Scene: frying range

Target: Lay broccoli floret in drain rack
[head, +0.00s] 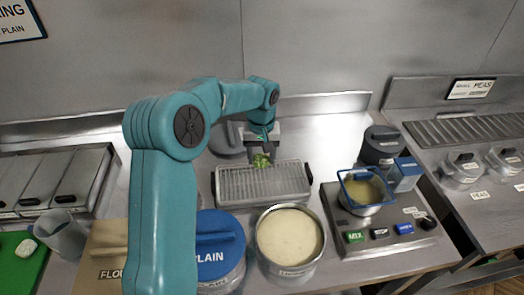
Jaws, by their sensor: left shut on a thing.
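The broccoli floret (261,161) is a small green piece at the tip of my left gripper (262,155). The left gripper points down and is shut on the floret. The drain rack (265,187) is a grey metal tray with a slatted grid, in the middle of the counter. The floret shows over the rack's back edge; I cannot tell whether it touches the rack. My left arm comes up from the bottom left and bends over to the rack. My right gripper does not show.
In front of the rack stand a blue-lidded "PLAIN" container (212,250) and a pot of pale batter (290,238). At right, a pot with a blue-rimmed basket (364,190) sits on a control unit (390,238). A dark lidded canister (382,145) and blue box (404,175) stand behind it.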

